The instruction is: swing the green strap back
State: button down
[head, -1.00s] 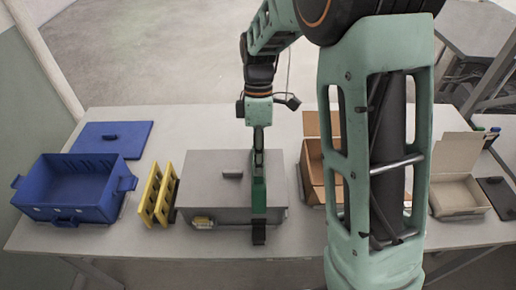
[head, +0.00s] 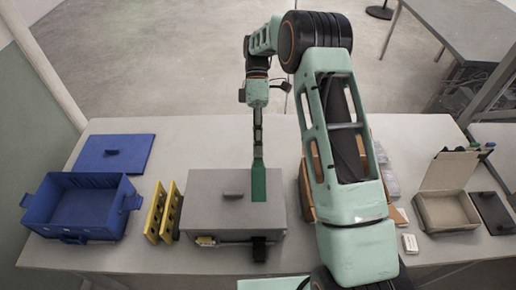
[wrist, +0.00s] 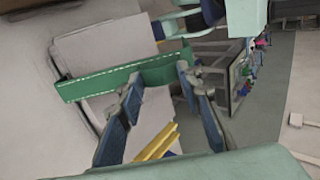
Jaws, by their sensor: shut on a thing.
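The green strap (head: 259,184) stands up over the grey box (head: 207,215), in front of its lid's middle-right part in the head view. In the wrist view the strap (wrist: 100,84) runs as a wide band with pale stitched edges across the picture. My gripper (head: 258,152) is above the box, shut on the green strap; in the wrist view its fingertips (wrist: 160,76) meet the band near its right part. A black piece (head: 259,249) sits low on the box's front. Whether the strap touches the lid cannot be told.
Right are a brown carton (head: 306,190), partly hidden by my arm, and an open cream box (head: 447,211). The table front (head: 120,258) is clear.

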jog(key=shift+w+r+g, duration=0.15)
jog(key=shift+w+g, duration=0.35)
jog(key=shift+w, duration=0.45)
jog(key=c, duration=1.4)
grip_release()
jog(key=shift+d, duration=0.1)
jog(key=shift+o, duration=0.2)
